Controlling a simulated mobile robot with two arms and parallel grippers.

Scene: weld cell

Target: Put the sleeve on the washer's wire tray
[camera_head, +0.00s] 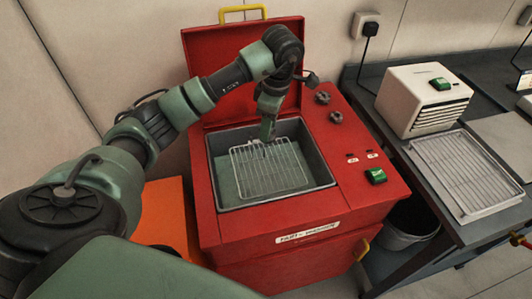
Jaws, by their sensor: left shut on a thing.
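The red parts washer (205,225) stands in the middle with its lid (215,55) up. Its wire tray (272,172) lies inside the grey basin. My left gripper (267,138) points down into the basin at the tray's back edge. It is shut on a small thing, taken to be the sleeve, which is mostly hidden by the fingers. I cannot tell whether it touches the tray wires. The front and middle of the tray look bare. My right gripper is not in view.
Two dark knobs (322,97) and a green switch (376,176) are on the washer's right-hand top. A dark bench (376,128) at the right bears a white unit (408,105) and another wire rack (465,170). A grey bin (408,225) stands below. An orange panel (165,212) is at the left.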

